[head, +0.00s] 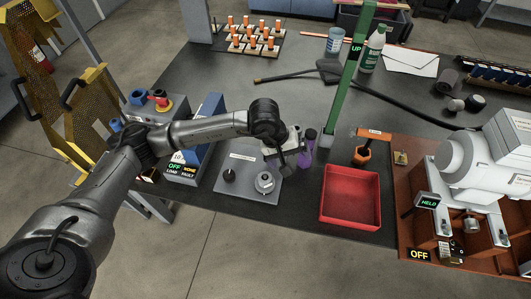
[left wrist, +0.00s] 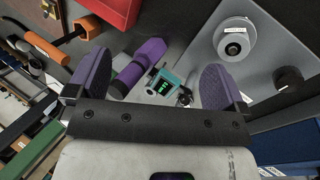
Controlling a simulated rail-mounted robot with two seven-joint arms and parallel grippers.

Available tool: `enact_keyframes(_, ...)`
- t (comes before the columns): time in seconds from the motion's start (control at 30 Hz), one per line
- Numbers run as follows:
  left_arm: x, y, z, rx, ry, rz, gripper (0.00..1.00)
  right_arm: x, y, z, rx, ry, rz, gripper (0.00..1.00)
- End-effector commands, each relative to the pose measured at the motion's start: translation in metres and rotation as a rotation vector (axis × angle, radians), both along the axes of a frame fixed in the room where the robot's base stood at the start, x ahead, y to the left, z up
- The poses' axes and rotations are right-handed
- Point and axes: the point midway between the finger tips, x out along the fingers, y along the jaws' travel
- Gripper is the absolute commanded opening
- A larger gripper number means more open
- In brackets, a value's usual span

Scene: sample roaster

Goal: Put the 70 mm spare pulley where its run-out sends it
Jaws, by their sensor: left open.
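A silver disc with a raised hub, which looks like a pulley (head: 265,183), sits on a grey plate (head: 243,193) with a black knob (head: 230,175). In the left wrist view the pulley (left wrist: 234,44) is at the upper right, beyond one finger. My left gripper (head: 290,161) hangs just behind the plate, open, with nothing held. In the left wrist view its purple pads (left wrist: 158,82) stand wide apart. A teal gauge (left wrist: 163,85) with a green display shows between them, too small to read. My right gripper is in neither view.
A purple object (left wrist: 140,64) stands close by the left gripper. A red tray (head: 349,223) is to the right. A green post (head: 349,75) marked UP rises behind. A white machine (head: 480,160) with a HELD sign fills the right. A blue-sided box (head: 209,125) stands left.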

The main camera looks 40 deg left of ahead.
Motion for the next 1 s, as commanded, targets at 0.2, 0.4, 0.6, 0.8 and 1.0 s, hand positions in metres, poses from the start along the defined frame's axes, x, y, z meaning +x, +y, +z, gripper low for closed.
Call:
enact_keyframes(0.2, -0.032, 0.046, -0.014, 0.351, 0.135, -0.337, 0.98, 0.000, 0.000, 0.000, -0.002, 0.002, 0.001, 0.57)
enact_keyframes(0.4, -0.042, 0.055, -0.015, 0.416, 0.163, -0.540, 0.98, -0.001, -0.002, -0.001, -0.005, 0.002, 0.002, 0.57)
enact_keyframes(0.6, -0.042, 0.054, -0.025, 0.419, 0.153, -0.594, 0.98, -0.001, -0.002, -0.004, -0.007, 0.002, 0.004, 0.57)
enact_keyframes(0.8, -0.042, 0.054, -0.057, 0.416, 0.153, -0.593, 0.98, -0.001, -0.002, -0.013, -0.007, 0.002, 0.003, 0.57)
enact_keyframes(1.0, -0.042, 0.054, -0.093, 0.416, 0.153, -0.592, 0.98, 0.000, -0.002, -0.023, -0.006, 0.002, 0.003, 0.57)
